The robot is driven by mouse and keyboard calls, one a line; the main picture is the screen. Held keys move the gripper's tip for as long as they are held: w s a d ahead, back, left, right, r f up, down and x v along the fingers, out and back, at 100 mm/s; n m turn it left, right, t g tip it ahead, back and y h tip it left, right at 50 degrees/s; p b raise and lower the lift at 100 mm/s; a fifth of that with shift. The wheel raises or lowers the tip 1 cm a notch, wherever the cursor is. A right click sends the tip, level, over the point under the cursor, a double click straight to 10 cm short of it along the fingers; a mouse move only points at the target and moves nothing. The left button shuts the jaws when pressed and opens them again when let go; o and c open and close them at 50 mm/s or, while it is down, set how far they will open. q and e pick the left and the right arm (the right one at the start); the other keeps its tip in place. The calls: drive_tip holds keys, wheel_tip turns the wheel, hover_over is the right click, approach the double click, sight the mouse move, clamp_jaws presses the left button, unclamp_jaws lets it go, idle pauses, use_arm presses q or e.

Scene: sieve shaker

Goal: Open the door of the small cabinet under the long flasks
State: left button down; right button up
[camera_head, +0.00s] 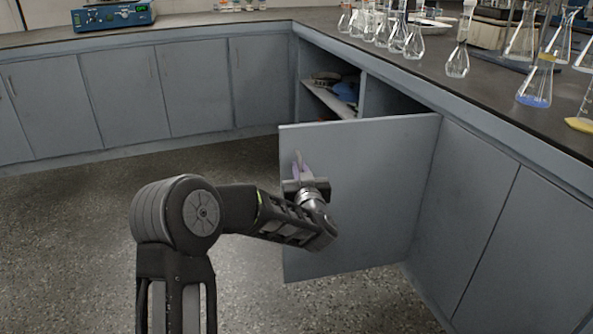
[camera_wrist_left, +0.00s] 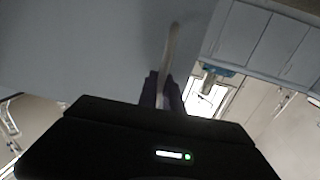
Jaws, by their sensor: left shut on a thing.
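The small cabinet's grey door (camera_head: 375,190) stands swung well out from the counter front, hinged on its right side. Behind it the cabinet interior (camera_head: 385,103) shows as a dark opening under the counter with the long flasks (camera_head: 405,38). My left gripper (camera_head: 298,172) is at the door's free left edge, shut on the door handle, which is mostly hidden in the head view. In the left wrist view, the pale handle (camera_wrist_left: 172,48) runs between the dark fingers (camera_wrist_left: 163,90) against the door panel (camera_wrist_left: 90,45). My right gripper is in neither view.
An open shelf (camera_head: 328,98) with dark and blue items lies behind the door. Closed cabinets (camera_head: 130,95) line the back wall, and closed doors (camera_head: 530,250) continue at right. The speckled floor (camera_head: 80,240) is clear. Glassware (camera_head: 535,85) stands near the counter edge.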

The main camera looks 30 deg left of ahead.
use_arm(q)
drive_tip(key=shift+a, duration=0.1)
drive_tip(key=c, duration=1.8)
unclamp_jaws()
drive_tip(key=shift+s, duration=0.1)
drive_tip(key=shift+s+d, duration=0.4)
drive_tip(key=shift+d, duration=0.1)
drive_tip(key=p+v, duration=0.2)
drive_tip(key=v, duration=0.4)
drive_tip(key=shift+s, duration=0.25)
drive_tip(key=shift+d+f, duration=0.1)
drive_tip(key=shift+d, duration=0.05)
